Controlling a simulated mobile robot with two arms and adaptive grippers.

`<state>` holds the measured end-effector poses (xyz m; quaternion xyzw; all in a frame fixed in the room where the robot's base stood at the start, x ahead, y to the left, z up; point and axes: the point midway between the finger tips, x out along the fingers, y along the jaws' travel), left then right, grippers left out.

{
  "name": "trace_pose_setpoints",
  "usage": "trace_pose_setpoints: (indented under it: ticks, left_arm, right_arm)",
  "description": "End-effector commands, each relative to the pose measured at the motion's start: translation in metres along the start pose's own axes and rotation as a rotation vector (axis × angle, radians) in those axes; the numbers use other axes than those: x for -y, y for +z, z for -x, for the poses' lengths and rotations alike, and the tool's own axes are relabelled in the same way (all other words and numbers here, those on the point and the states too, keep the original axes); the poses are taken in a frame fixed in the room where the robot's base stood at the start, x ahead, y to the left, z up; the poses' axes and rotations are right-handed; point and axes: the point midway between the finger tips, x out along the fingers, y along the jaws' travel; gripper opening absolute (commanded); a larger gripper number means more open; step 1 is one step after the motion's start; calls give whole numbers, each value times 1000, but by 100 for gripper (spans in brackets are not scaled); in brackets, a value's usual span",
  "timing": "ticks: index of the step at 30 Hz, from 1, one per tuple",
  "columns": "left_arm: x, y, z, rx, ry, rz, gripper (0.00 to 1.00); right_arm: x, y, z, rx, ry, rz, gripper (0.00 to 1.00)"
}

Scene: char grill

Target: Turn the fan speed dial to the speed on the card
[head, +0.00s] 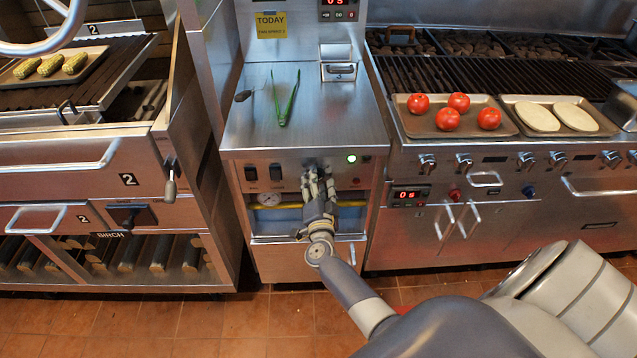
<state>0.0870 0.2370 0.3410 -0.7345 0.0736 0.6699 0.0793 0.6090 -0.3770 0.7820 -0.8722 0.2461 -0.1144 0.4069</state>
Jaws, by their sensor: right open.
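A yellow card (271,25) on the upper panel of the middle steel unit is headed TODAY. The small line below appears to read fan speed 2. My right gripper (313,174) is open at the front control panel (300,160) of that unit, between the black switches and the green light. The fan speed dial cannot be made out; the fingers cover that part of the panel. I cannot tell whether they touch anything there. My left gripper is out of view.
Two black switches (250,173) are left of the gripper, and a lit green light (351,159) is right of it. A yellow pipe (350,204) and a gauge (268,198) sit below. Green tongs (286,100) lie on the counter.

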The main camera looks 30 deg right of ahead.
Motion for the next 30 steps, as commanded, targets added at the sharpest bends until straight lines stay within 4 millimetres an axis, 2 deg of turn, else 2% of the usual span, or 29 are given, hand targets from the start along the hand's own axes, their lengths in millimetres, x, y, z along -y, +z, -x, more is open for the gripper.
trace_pose_setpoints:
  ticks: [5, 12, 18, 23, 30]
  left_arm:
    - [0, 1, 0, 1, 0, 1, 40]
    - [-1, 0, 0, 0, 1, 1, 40]
    - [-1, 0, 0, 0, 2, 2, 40]
    - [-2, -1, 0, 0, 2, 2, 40]
    - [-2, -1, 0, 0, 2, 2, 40]
  right_arm:
    - [-1, 1, 18, 2, 2, -2, 52]
    - [-2, 1, 69, 3, 4, -2, 52]
    - [-1, 1, 104, 2, 3, 0, 52]
    - [-1, 0, 118, 1, 1, 1, 52]
    - [0, 0, 120, 0, 0, 0, 52]
